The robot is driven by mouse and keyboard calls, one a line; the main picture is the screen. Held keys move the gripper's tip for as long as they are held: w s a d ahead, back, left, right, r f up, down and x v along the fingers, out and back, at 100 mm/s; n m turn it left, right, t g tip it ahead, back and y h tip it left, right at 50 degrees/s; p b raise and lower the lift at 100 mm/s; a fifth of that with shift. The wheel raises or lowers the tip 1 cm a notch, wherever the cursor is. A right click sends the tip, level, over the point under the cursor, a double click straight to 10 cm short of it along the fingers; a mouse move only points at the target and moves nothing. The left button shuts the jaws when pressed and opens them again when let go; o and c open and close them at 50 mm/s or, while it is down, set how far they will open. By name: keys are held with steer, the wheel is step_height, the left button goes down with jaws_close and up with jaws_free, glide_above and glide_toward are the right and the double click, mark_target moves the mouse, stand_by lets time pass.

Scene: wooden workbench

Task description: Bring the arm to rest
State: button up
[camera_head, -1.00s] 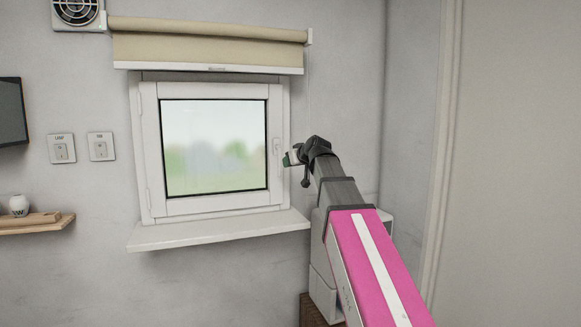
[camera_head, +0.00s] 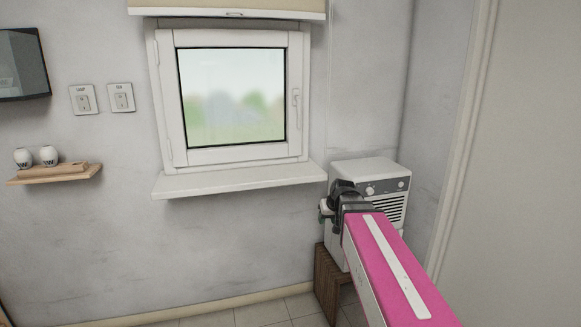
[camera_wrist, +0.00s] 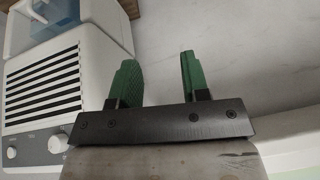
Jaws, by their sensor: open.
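My gripper (camera_head: 326,208) is at the end of my pink arm, low and right of the window in the head view, in front of the white appliance (camera_head: 368,172). In the wrist view my gripper (camera_wrist: 160,82) shows two green fingers set apart, with nothing between them. The same appliance, with dark vents and knobs, fills the left of the wrist view. The arm hides part of the appliance in the head view.
A closed window (camera_head: 232,98) with a handle is on the wall, above a white sill (camera_head: 240,180). The appliance is on a wooden stand (camera_head: 326,283). A small shelf (camera_head: 55,173) holds two white cups at left. A blue container (camera_wrist: 42,22) shows in the wrist view.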

steer(key=s+d+f+m+g+h, duration=0.1)
steer(key=s+d+f+g, duration=0.1)
steer(key=s+f, duration=0.6)
steer(key=s+d+f+m+g+h, duration=0.1)
steer(key=s+d+f+g, duration=0.1)
steer(key=s+f, duration=0.6)
steer(key=shift+s+d+f+g, duration=0.3)
steer(key=shift+f+g, duration=0.3)
steer(key=shift+f, duration=0.25)
